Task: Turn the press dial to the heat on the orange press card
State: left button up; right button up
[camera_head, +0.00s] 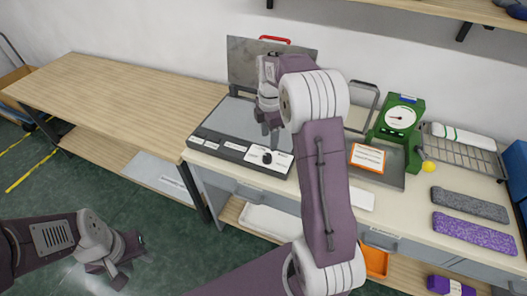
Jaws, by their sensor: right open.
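The press (240,112) is grey, with its lid (243,62) raised and a red handle (274,39) on top. On its front panel, the small black dial (267,157) sits on a white label. The orange-edged press card (367,157) lies to the right, beyond my arm; its print is too small to read. My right gripper (271,130) is open, pointing down just above and behind the dial, apart from it. My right arm covers part of the press's right side. My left gripper (128,262) hangs low over the floor at lower left; its finger gap is unclear.
A wire rack (465,150) and grey (470,205) and purple (474,232) knitted strips lie farther right. The wooden table (120,95) on the left is bare. A shelf (450,8) hangs above.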

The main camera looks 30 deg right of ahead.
aim_at(267, 156)
jog(key=f, duration=0.9)
jog(key=shift+w+a, duration=0.15)
jog(key=shift+w, duration=0.1)
jog(key=shift+w+f, duration=0.1)
jog(key=shift+f, duration=0.05)
grip_shut()
